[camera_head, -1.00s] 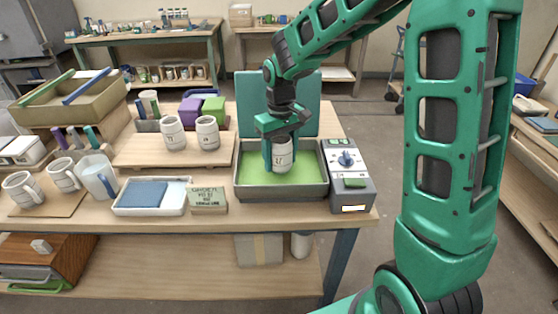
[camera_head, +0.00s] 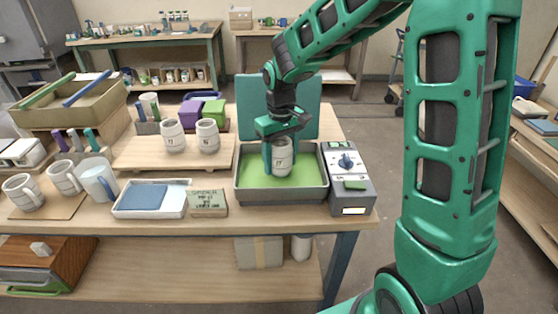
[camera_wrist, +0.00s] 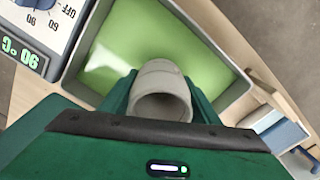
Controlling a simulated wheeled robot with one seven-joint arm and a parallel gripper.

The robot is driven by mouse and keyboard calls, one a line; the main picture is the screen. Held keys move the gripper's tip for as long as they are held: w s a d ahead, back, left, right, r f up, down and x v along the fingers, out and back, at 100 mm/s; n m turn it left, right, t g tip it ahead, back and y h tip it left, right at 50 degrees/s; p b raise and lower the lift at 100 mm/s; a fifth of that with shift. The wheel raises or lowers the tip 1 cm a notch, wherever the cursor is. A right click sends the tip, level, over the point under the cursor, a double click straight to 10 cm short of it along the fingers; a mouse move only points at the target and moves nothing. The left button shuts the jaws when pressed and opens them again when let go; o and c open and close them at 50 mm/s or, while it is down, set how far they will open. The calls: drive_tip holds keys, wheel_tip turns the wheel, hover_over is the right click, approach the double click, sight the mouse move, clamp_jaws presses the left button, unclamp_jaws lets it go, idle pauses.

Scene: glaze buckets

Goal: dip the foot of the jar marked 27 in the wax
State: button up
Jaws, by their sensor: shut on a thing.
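A pale grey jar (camera_head: 282,160) is held upright between the fingers of my gripper (camera_head: 281,146). Its dark number is too small to read surely. In the wrist view the jar (camera_wrist: 163,78) shows its open mouth, with a green finger on each side. Below it is the grey wax pan (camera_head: 283,196) with green wax (camera_head: 306,176) inside. The jar's foot is at or just over the wax; I cannot tell if it touches. Two more numbered jars, a left one (camera_head: 173,137) and a right one (camera_head: 208,137), stand on a wooden board (camera_head: 150,158) left of the pan.
A heater control box (camera_head: 348,178) with a dial stands right of the pan; its display reads 90 °C in the wrist view (camera_wrist: 22,52). Left of the pan are a small sign (camera_head: 207,203), a tray with a blue pad (camera_head: 143,196) and several mugs. A green panel (camera_head: 325,105) stands behind.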

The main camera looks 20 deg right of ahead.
drive_tip(key=shift+r, duration=0.1)
idle(0.4)
drive_tip(key=shift+r, duration=3.7)
